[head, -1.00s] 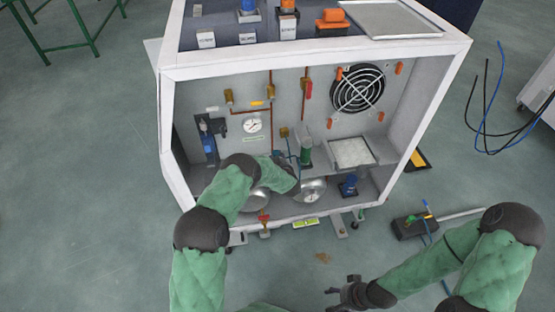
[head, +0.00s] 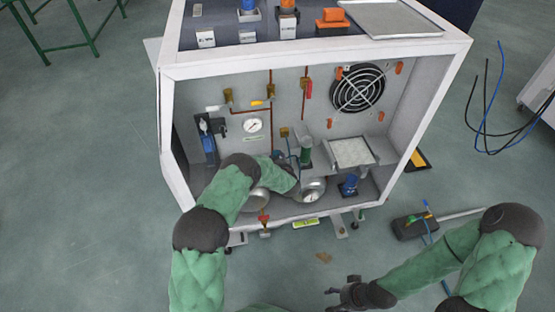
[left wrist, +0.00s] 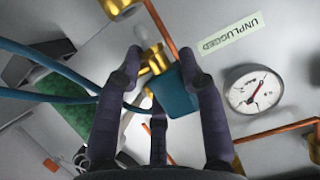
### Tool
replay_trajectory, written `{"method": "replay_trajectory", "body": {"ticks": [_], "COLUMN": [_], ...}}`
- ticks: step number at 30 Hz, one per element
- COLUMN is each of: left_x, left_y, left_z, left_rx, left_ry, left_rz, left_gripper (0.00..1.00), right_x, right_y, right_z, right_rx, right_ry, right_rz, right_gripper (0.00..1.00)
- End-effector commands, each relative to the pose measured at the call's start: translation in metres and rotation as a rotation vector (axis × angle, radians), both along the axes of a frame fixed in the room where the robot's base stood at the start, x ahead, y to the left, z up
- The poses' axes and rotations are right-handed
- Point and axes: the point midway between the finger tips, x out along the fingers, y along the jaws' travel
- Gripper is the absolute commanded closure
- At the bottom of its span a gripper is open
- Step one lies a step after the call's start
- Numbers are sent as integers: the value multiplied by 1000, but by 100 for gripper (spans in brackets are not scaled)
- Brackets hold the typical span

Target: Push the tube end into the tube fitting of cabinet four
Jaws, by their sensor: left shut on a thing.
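The open white cabinet (head: 165,120) fills the middle of the head view; no number is readable on it. My left arm reaches inside it, and my left gripper (head: 283,165) is low by the back wall, partly hidden by its own arm. In the left wrist view, my left gripper (left wrist: 160,75) is shut on a teal tube end (left wrist: 177,95), with its fingers on either side. The brass tube fitting (left wrist: 153,60) is right by the tube end. I cannot tell whether the tube end is seated in it. My right gripper (head: 347,292) is outside, in front of the cabinet.
An "UNPLUGGED" label (left wrist: 230,33) and a gauge (left wrist: 253,91) are beside the fitting. Blue tubes (left wrist: 45,75) run in from the left. Round metal vessels (head: 313,190) and a blue part (head: 349,185) stand on the cabinet floor. A fan (head: 357,88) is on the back wall.

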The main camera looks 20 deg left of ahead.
Motion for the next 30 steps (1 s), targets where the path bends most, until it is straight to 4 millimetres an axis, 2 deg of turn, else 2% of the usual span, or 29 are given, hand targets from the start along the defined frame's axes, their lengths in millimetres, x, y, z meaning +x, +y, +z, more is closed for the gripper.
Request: {"method": "replay_trajectory", "body": {"ticks": [9,30], "left_x": [0,0], "left_y": [0,0], "left_z": [0,-15], "left_rx": [1,1], "left_ry": [-1,-1], "left_rz": [0,0], "left_gripper": [100,100], "right_x": [0,0], "right_y": [0,0], "right_z": [0,-7], "right_rx": [0,0], "right_ry": [0,0], "right_rz": [0,0], "right_gripper": [38,38]}}
